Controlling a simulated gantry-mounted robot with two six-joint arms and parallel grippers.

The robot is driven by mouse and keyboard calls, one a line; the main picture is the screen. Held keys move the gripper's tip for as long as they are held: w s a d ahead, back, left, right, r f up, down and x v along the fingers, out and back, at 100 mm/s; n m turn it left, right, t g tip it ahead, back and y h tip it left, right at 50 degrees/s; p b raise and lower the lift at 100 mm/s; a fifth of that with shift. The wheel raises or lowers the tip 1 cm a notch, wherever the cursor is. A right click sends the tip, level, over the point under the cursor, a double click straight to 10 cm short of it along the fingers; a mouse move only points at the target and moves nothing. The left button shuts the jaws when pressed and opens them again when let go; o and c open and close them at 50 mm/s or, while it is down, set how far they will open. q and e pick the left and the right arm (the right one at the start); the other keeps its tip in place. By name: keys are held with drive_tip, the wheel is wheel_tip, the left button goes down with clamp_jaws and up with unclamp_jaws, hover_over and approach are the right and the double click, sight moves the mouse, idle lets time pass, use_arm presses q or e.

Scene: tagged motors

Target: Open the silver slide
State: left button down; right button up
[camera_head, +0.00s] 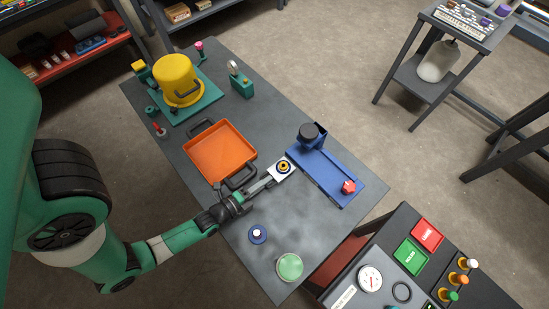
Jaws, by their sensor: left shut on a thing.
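A blue fixture (322,172) lies on the dark table, with a black round knob (308,132) at its far end and a red knob (348,187) at its near right end. A small silver-white plate (288,175), which looks like the silver slide, sits at the fixture's left edge with a round yellow-and-dark piece on top. My left gripper (271,181) reaches in from the lower left and is shut on this plate. Its fingertips are partly hidden there. I cannot tell how far the plate is out of the fixture. My right gripper is not in view.
An orange tray (219,151) with dark handles lies close beside my left gripper. A yellow bucket (180,79) and a green padlock-like block (241,84) stand farther back. A control panel (400,270) stands at the lower right.

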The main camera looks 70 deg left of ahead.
use_arm(q)
drive_tip(key=shift+s+d, duration=0.15)
drive_tip(key=shift+s, duration=0.15)
drive_tip(key=shift+w, duration=0.1)
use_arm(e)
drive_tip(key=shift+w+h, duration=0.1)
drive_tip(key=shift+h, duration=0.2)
use_arm(q)
drive_tip(key=c, duration=0.9)
unclamp_jaws()
drive_tip(key=shift+r, duration=0.1)
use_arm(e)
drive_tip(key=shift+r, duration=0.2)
